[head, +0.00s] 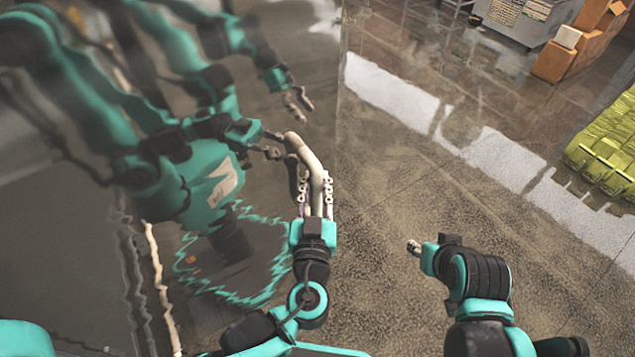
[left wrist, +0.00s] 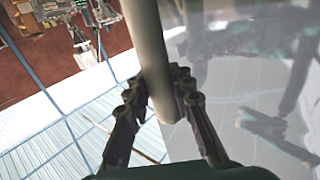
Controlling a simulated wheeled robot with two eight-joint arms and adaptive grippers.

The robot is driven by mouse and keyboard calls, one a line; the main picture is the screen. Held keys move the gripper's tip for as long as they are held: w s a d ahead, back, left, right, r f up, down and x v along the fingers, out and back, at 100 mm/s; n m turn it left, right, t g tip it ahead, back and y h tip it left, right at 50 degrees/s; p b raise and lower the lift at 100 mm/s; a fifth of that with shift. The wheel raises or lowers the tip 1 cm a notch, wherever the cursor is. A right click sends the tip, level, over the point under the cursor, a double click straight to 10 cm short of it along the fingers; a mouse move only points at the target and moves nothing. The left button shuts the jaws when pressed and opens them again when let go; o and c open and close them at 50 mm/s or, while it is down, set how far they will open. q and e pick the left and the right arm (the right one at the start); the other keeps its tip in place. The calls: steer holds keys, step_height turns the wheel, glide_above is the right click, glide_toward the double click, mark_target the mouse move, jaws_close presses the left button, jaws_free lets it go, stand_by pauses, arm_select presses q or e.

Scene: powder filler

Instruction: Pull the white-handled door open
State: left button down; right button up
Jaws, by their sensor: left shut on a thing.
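The door (head: 262,105) is a glossy, mirror-like panel on the left of the head view, showing reflections of my arms. Its white handle (head: 312,160) is a bent bar near the door's right edge. My left gripper (head: 316,190) is shut on the handle, with one finger on each side of the bar. In the left wrist view the handle (left wrist: 147,45) runs down between the fingers of the left gripper (left wrist: 160,98), and the reflective door surface (left wrist: 235,70) is to its right. My right gripper (head: 414,247) is apart from the door, over the floor; its fingers are too small to judge.
The floor (head: 400,190) right of the door is clear, crossed by a pale stripe (head: 505,160). Green slatted items (head: 605,155) are at the right edge. Orange-brown boxes (head: 575,50) and a grey cabinet (head: 525,15) stand at the far right.

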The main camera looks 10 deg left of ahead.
mark_target(316, 164)
arm_select(q)
steer(key=c, duration=1.3)
jaws_free()
steer(key=shift+r, duration=0.15)
steer(key=shift+r, duration=4.85)
